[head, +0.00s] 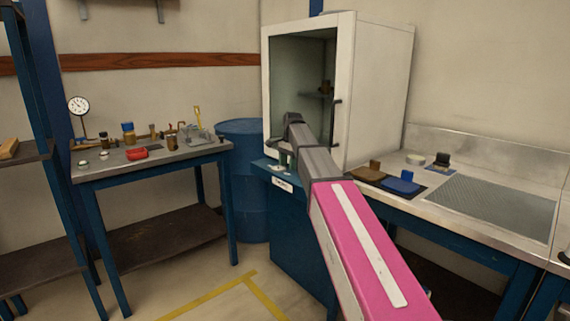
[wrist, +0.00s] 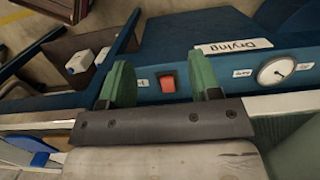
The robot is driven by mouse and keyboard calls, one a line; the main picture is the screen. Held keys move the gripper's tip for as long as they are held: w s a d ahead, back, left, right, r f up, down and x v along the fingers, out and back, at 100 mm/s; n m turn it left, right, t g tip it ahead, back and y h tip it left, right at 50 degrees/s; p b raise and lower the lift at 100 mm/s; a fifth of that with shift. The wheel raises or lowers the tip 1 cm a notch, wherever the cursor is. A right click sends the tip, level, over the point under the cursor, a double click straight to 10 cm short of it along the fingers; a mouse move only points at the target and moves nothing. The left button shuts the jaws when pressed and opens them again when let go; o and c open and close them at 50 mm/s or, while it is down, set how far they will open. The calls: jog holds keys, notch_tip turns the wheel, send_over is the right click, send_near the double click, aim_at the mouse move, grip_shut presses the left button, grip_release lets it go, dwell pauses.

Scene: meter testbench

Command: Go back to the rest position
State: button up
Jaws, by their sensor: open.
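My gripper (head: 284,158) is in front of the white cabinet (head: 375,90), near its lower front edge; my pink arm reaches out to it. In the wrist view my gripper (wrist: 160,65) shows two green fingers spread apart with nothing held between them. A red rocker switch (wrist: 168,84) on the blue panel (wrist: 150,95) appears between the fingers. I cannot tell how far the fingertips are from the panel. A "Drying" label (wrist: 234,46) and a round gauge (wrist: 275,71) are to the right of the switch.
A workbench (head: 150,160) with small parts and a dial gauge (head: 78,106) stands at the left. A blue barrel (head: 243,185) is beside the cabinet's blue base (head: 300,230). The right counter (head: 440,215) holds a blue item (head: 402,183). Floor with yellow tape (head: 215,293) is open at front left.

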jog(key=s+d+f+n, duration=0.3)
jog(key=s+f, duration=0.7)
jog(key=f, duration=0.1)
jog(key=s+d+f+n, duration=0.4)
jog(key=s+f, duration=0.6)
jog(key=f, duration=0.1)
jog(key=s+d+f+n+h, duration=0.1)
jog(key=s+d+f+n, duration=0.2)
jog(key=s+f, duration=0.7)
jog(key=shift+s+d+f+n+t, duration=0.2)
jog(key=shift+s+f+n+t, duration=0.2)
jog(key=shift+f, duration=0.35)
